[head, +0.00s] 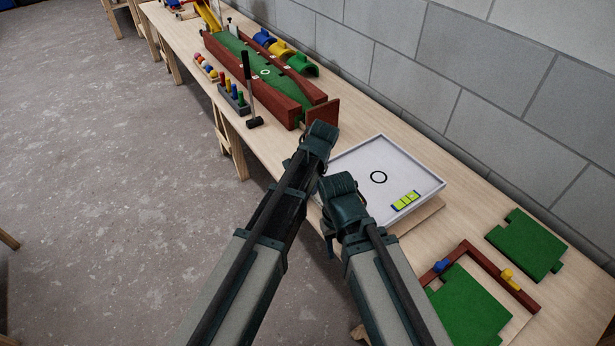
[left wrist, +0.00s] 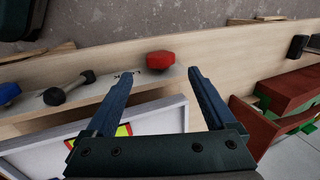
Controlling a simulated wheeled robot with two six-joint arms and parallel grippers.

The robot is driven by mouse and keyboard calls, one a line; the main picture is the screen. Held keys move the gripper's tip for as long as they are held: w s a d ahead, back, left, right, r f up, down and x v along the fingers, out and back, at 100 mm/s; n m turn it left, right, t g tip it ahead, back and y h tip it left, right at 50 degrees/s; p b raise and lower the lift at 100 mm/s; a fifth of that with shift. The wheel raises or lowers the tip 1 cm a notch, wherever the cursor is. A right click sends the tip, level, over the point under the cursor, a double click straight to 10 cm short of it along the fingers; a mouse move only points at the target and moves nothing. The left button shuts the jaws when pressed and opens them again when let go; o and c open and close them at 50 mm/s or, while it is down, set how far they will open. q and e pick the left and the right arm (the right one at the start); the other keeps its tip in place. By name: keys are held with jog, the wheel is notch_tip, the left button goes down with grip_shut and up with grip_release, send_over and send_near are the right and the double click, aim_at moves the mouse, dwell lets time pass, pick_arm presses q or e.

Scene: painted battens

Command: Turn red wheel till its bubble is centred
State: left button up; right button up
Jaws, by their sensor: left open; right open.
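The red wheel (left wrist: 168,58) shows in the left wrist view, at the edge of a pale wooden board; my arms hide it in the head view. My left gripper (left wrist: 161,76) is open, and the wheel is framed between its fingertips, apart from them. A white tray (head: 345,158) with a black ring holds a yellow-green level (head: 406,201); its bubbles are too small to read. The level also shows partly behind a finger in the left wrist view (left wrist: 123,131). My right gripper (head: 330,238) is beside the tray's near left side, its fingers mostly hidden.
A blue wheel (left wrist: 8,92) and a dark-handled tool (left wrist: 68,90) lie along the board. A red-and-green trough (head: 290,95) and a hammer (head: 250,95) are beyond the tray. Green panels (head: 525,243) and a red frame (head: 515,291) are at right. A block wall backs the bench.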

pick_arm(q)
jog(key=p+v, duration=0.5)
jog(key=v, duration=0.1)
jog(key=shift+r, duration=0.3)
jog(key=shift+s, duration=0.1)
